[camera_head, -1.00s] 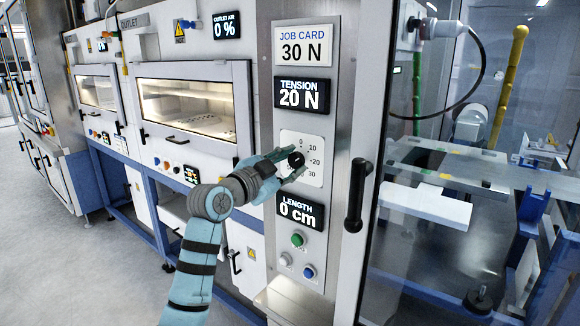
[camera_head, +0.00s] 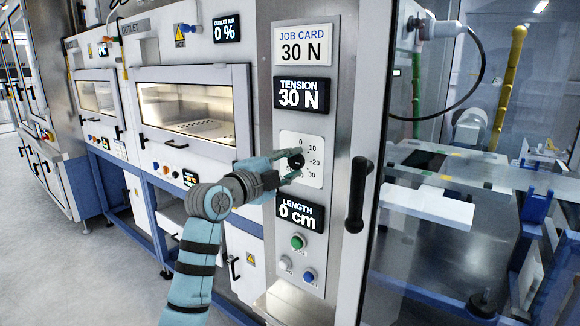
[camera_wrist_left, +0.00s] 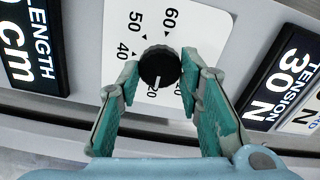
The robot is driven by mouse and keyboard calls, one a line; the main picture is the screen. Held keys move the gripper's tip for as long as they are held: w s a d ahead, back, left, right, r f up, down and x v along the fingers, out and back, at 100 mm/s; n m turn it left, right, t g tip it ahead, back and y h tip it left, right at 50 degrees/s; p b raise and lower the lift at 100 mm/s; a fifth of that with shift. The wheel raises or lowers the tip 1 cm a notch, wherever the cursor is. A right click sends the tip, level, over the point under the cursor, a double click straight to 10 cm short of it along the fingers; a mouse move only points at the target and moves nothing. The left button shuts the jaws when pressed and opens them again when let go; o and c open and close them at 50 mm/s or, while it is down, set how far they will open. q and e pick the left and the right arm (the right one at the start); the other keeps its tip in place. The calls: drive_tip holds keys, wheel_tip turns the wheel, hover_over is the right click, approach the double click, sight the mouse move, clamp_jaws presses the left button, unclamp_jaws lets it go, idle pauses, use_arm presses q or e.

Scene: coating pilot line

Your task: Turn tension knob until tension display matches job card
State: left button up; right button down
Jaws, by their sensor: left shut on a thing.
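The round black tension knob (camera_head: 296,161) sits on a white dial plate (camera_head: 315,178) on the steel panel. My left gripper (camera_head: 293,164) is shut on it, one finger on each side. The tension display (camera_head: 301,96) reads 30 N, and also shows in the left wrist view (camera_wrist_left: 285,80). The job card (camera_head: 303,46) above it reads 30 N. My right gripper is not in view.
Below the dial are the length display (camera_head: 299,213) at 0 cm, a green button (camera_head: 298,241), and white and blue buttons. A black door handle (camera_head: 358,195) stands out just right of the panel. Ovens with windows line the left; open floor lies in front.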

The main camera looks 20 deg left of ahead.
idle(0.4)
use_arm(q)
drive_tip(key=o, duration=1.2)
drive_tip(key=shift+c, duration=0.2)
drive_tip(key=shift+s, duration=0.1)
drive_tip(key=v, duration=1.2)
drive_tip(key=shift+d, duration=0.1)
